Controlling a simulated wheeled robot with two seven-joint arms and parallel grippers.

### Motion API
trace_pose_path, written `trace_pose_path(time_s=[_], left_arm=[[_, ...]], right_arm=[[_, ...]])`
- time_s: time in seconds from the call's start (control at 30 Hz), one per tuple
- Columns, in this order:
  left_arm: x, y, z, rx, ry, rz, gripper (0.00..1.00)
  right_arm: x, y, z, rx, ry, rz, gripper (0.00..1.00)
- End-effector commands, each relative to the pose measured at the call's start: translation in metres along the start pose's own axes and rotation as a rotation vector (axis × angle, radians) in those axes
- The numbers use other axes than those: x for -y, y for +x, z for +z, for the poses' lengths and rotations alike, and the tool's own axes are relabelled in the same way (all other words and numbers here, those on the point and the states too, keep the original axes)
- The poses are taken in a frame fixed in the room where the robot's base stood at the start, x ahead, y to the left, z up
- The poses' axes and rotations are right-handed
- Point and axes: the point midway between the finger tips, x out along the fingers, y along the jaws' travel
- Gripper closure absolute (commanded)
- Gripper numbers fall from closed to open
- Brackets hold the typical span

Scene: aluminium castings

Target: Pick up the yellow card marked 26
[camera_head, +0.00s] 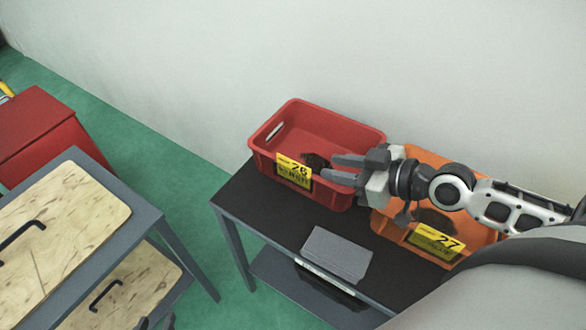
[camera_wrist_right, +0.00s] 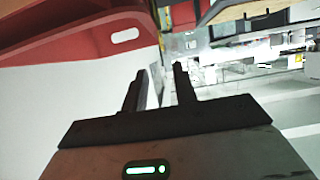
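The yellow card marked 26 (camera_head: 294,171) is on the front outer face of the red bin (camera_head: 328,127), near its left corner. My right gripper (camera_head: 329,168) comes in from the right over the front rim of the red bin. Its fingers are apart with nothing seen between them, close to the right of the card. Two dark tips of my left gripper (camera_head: 157,323) show apart at the bottom edge, far from the card.
A grey flat object (camera_head: 336,255) lies on the dark table (camera_head: 260,217). A wood-topped cart (camera_head: 70,215) stands left.

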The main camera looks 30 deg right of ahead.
Motion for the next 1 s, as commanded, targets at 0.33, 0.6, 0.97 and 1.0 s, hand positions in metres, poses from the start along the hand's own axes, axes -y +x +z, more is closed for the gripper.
trace_pose_path(time_s=[0.33,0.6,0.97,1.0], left_arm=[[0.001,-0.001,-0.006,-0.008,0.003,-0.002,0.64],[0.002,-0.002,-0.011,-0.014,0.005,-0.004,0.64],[0.004,-0.003,-0.010,-0.006,0.007,-0.009,0.64],[0.004,-0.003,-0.009,-0.004,0.006,-0.010,0.64]], right_arm=[[0.000,0.053,-0.002,-0.005,0.003,0.000,0.72],[0.002,0.073,-0.004,-0.003,0.002,-0.002,0.72],[0.005,0.116,-0.004,0.000,-0.001,-0.002,0.72],[0.005,0.117,-0.004,0.000,-0.001,-0.002,0.72]])
